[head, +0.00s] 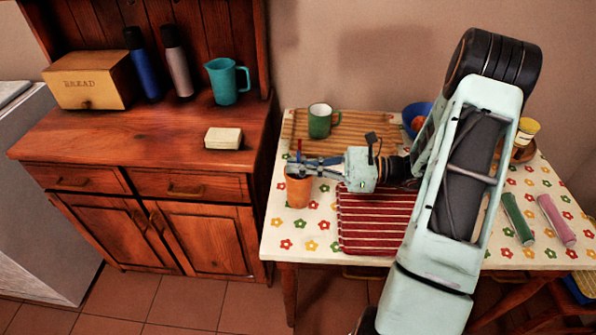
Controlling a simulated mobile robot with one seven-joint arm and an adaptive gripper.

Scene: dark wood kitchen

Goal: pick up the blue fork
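An orange cup (298,191) stands near the left edge of the table, on the flower-patterned cloth. My gripper (294,166) reaches in from the right, with its fingers pointing left just above the cup's rim. A small blue piece shows at the fingertips over the cup; it may be part of the blue fork, but it is too small to tell. A thin red upright piece rises beside the fingertips. The fork's full shape is not visible, and the fingers' spacing is unclear.
A green mug (320,121) stands on a slatted wooden board (362,128) behind my gripper. A red striped mat (376,222) lies to the right of the cup. A blue bowl (415,110) is partly hidden by my arm. A wooden cabinet (150,135) stands left.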

